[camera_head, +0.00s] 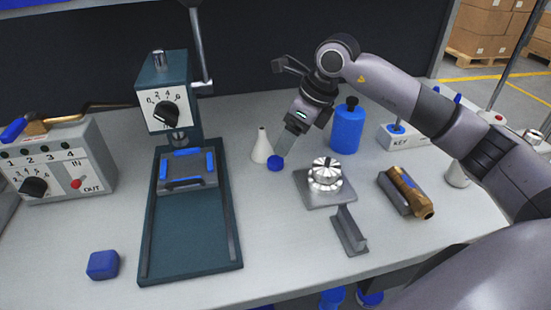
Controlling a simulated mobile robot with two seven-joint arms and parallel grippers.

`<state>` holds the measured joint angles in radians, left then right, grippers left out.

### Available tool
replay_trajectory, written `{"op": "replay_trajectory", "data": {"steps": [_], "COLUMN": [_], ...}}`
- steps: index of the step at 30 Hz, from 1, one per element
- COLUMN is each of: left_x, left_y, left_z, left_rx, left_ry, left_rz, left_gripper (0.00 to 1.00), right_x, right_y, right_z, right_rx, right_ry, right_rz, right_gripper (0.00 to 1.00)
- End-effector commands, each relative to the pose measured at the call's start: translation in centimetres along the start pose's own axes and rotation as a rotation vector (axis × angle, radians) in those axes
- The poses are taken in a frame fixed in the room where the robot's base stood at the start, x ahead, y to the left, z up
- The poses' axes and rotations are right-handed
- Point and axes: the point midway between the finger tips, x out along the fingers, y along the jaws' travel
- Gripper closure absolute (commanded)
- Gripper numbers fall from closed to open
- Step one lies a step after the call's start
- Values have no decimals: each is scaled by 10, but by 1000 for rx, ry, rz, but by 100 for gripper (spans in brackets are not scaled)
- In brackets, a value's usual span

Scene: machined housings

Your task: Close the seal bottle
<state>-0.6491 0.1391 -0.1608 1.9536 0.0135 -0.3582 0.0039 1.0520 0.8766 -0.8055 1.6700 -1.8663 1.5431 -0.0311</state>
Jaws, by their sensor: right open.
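A small white cone-shaped bottle (262,146) stands upright on the bench with its narrow top uncovered. A small round blue cap (275,163) shows just in front and to the right of the bottle's base. My right gripper (284,148) is tilted down and to the left beside the bottle. It is open, with its fingertips just above the blue cap; whether they touch it I cannot tell. My left gripper is not in view.
A blue bottle with a black top (347,127) stands right of my gripper. A metal plate with a round fitting (311,190) and a small bracket (348,231) lie in front. A green press (190,250) stands left. A brass-ended part (407,194) lies right. A blue block (103,264) sits front left.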

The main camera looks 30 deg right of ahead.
Motion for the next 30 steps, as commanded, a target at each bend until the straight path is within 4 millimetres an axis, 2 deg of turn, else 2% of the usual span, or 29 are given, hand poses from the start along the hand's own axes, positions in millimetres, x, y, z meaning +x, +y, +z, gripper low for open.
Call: {"op": "replay_trajectory", "data": {"steps": [4,10,19,27,30], "left_x": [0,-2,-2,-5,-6], "left_y": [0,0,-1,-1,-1], "left_z": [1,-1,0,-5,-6], "left_rx": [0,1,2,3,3], "left_ry": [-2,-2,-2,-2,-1], "left_rz": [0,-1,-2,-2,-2], "left_gripper": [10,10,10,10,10], "right_x": [2,19,22,60,69], "right_y": [0,1,0,1,0], "right_z": [0,0,0,0,0], "right_rx": [0,0,0,1,0], "right_ry": [0,0,0,3,0], "right_rz": [1,2,1,4,1], "right_gripper": [30,30,30,30,30]}}
